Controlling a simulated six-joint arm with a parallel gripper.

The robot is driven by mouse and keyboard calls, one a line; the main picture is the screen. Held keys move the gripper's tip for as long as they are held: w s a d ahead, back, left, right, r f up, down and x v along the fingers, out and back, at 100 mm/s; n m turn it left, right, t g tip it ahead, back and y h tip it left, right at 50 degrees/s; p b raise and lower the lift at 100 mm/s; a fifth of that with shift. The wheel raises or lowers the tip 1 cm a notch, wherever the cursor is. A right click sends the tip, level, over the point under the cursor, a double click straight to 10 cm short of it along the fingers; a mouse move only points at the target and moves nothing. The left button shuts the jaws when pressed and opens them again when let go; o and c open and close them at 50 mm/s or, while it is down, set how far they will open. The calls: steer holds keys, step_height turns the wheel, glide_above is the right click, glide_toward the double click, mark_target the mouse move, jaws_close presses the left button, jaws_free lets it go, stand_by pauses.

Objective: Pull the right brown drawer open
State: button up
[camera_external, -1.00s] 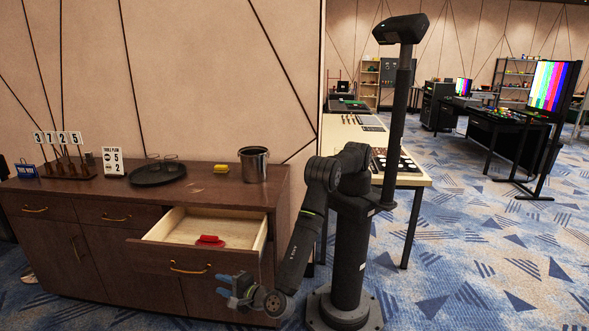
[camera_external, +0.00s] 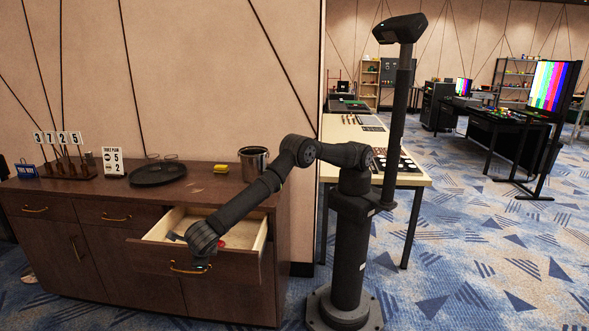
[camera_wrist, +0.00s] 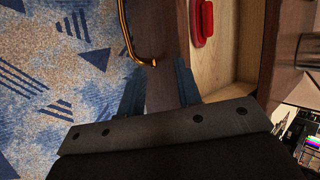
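The right brown drawer (camera_external: 145,257) of the cabinet is pulled out, with its pale wooden inside showing. Its brass handle (camera_wrist: 129,42) is on the front face; it also shows in the external view (camera_external: 180,269). My gripper (camera_wrist: 158,78) is over the drawer front, pointing down. Its two blue-grey fingers are apart, one on the handle side and one on the inner side, with the brown front panel (camera_wrist: 162,45) between them. I cannot tell whether either finger touches the panel. In the external view my wrist hides part of the drawer.
A red object (camera_wrist: 201,20) lies inside the drawer. On the cabinet top (camera_external: 225,187) are a metal pot (camera_external: 254,165), a yellow block (camera_external: 221,169), a dark round tray (camera_external: 158,175) and number cards. Blue carpet (camera_wrist: 70,80) is clear before the drawer.

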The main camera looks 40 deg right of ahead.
mark_target(194, 272)
steer(key=w+a+r+m+g+y, duration=0.15)
steer(key=a+r+g, duration=0.25)
steer(key=r+g, duration=0.5)
steer(key=f, duration=0.5)
steer(key=w+d+f+t, duration=0.1)
steer(key=f, duration=0.4)
steer(key=w+f+t, duration=0.1)
steer(key=f, duration=0.4)
steer(key=shift+w+d+f+h, duration=0.15)
steer(key=shift+d+f+h, duration=0.1)
steer(key=shift+f, duration=0.1)
jaws_close()
